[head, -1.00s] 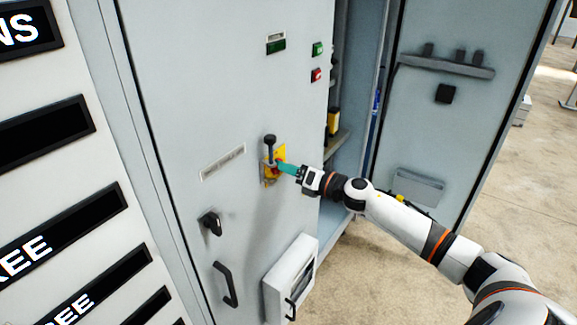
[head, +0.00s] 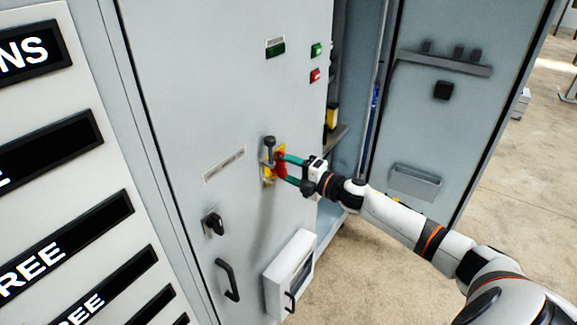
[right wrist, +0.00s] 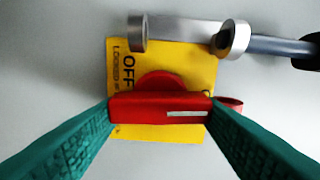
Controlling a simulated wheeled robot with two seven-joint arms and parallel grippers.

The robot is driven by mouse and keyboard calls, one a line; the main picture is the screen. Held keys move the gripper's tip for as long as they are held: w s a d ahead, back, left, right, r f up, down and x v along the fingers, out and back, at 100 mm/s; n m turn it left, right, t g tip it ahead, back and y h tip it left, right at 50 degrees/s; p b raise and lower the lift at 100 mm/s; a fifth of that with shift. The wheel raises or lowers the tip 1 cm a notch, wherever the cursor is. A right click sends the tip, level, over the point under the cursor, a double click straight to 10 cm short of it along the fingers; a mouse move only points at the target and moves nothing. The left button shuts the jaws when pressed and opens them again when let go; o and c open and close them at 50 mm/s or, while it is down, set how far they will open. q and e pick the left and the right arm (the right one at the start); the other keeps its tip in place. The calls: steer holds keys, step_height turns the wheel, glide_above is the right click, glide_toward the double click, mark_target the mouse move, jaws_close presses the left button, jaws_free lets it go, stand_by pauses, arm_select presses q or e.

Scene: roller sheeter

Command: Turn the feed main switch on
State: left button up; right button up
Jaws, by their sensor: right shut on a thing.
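The feed main switch is a red handle (head: 280,164) on a yellow plate (head: 267,180), on the grey cabinet door. In the right wrist view the red handle (right wrist: 160,107) lies across the picture, with a pale mark near its right end. "OFF" is printed sideways on the yellow plate (right wrist: 120,85). My right gripper (head: 281,168) has its teal fingers one above the other around the handle. In the wrist view its fingertips (right wrist: 160,110) press on the handle's two ends, so it is shut on it. My left gripper is in neither view.
A metal bracket (right wrist: 185,32) with a dark rod and black knob (head: 269,141) sits beside the switch. Green (head: 316,50) and red (head: 314,75) buttons are above right. Below are a black latch (head: 213,223), a door handle (head: 228,281) and a projecting box (head: 287,270).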

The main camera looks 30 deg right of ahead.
steer(key=shift+m, duration=0.6)
steer(key=o, duration=1)
steer(key=b+v, duration=0.3)
steer(key=v, duration=0.9)
steer(key=shift+b, duration=0.3)
